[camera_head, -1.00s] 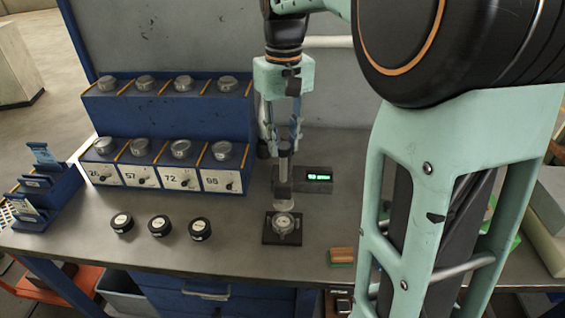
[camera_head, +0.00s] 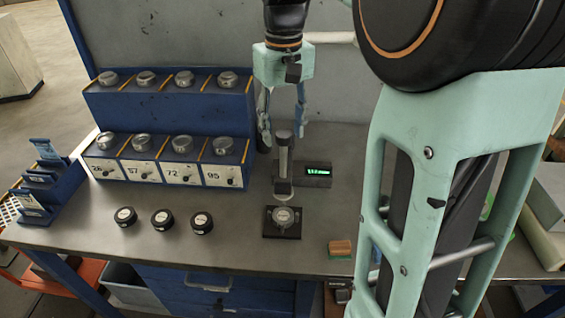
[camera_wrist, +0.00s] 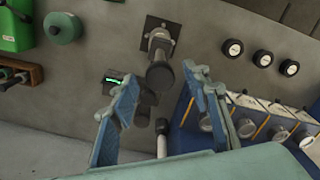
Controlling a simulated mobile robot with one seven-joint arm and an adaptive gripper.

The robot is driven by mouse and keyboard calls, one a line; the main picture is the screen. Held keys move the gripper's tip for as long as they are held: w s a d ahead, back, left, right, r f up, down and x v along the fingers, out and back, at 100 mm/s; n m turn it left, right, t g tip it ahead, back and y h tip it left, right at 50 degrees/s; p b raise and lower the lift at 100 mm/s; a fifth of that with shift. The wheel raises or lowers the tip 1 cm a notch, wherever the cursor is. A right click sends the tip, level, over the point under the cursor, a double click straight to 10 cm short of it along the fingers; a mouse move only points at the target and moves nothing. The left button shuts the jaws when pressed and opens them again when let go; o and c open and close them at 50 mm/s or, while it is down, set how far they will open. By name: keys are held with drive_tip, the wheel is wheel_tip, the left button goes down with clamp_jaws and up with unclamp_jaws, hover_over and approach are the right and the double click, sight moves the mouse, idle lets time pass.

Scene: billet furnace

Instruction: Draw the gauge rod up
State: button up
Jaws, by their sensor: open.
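The gauge (camera_head: 283,190) stands upright on the bench: a dark square base with a round metal disc, a pale collar, and a grey rod (camera_head: 284,157) with a dark top. My gripper (camera_head: 283,130) points down over the rod, with its blue fingers spread to either side of the rod's top. In the wrist view the rod's round dark top (camera_wrist: 160,76) shows between the open fingertips, with a gap on both sides. My gripper is open and holds nothing. Whether a finger touches the rod cannot be told.
A dark readout box (camera_head: 316,175) with green display stands close right of the gauge. The blue rack (camera_head: 165,120) with numbered bays is to the left. Three black pucks (camera_head: 162,220) lie in front of it.

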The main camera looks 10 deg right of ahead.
drive_tip(key=shift+r+p, duration=2.35)
drive_tip(key=shift+r, duration=0.6)
